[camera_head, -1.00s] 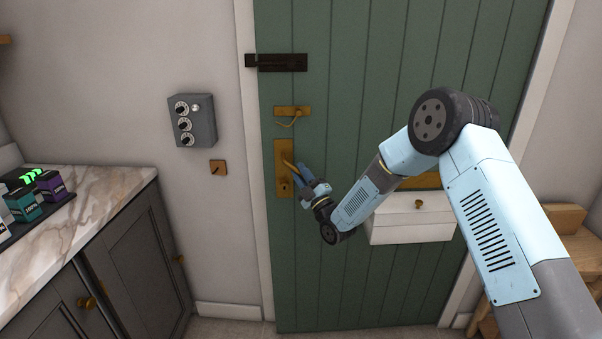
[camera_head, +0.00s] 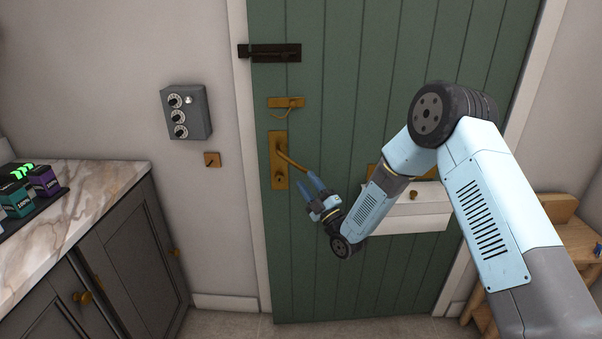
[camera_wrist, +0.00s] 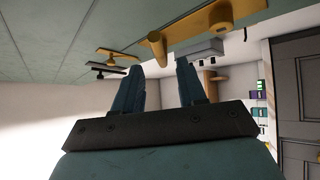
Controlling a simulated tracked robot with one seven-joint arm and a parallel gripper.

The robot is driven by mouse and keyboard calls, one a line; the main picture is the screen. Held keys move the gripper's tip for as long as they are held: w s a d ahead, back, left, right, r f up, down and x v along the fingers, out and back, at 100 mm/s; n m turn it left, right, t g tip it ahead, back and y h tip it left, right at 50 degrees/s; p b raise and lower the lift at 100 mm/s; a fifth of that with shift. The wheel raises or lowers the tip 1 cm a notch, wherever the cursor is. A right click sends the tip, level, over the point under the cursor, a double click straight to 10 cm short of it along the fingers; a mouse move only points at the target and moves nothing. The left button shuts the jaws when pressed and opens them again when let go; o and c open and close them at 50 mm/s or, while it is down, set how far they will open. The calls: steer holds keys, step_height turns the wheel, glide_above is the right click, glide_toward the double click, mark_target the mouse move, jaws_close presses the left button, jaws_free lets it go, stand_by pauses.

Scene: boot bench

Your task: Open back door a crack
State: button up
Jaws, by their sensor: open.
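The green plank back door (camera_head: 340,240) stands in its white frame and looks closed. Its brass lever handle (camera_head: 292,160) slopes down to the right from a brass plate (camera_head: 278,178). Above it are a brass chain latch (camera_head: 286,103) and a dark bolt (camera_head: 270,52) that reaches to the frame edge. My gripper (camera_head: 309,189) is just below and right of the lever's end. In the wrist view my gripper (camera_wrist: 161,82) has its two blue fingers apart with nothing between them. The lever (camera_wrist: 156,45) appears beyond the fingertips there, apparently not gripped.
A marble-topped cabinet (camera_head: 80,190) stands at left. A white box (camera_head: 410,215) is on the door behind my arm. A wooden bench (camera_head: 550,220) is at right.

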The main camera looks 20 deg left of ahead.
steer(key=v, duration=0.6)
steer(key=shift+d, duration=0.2)
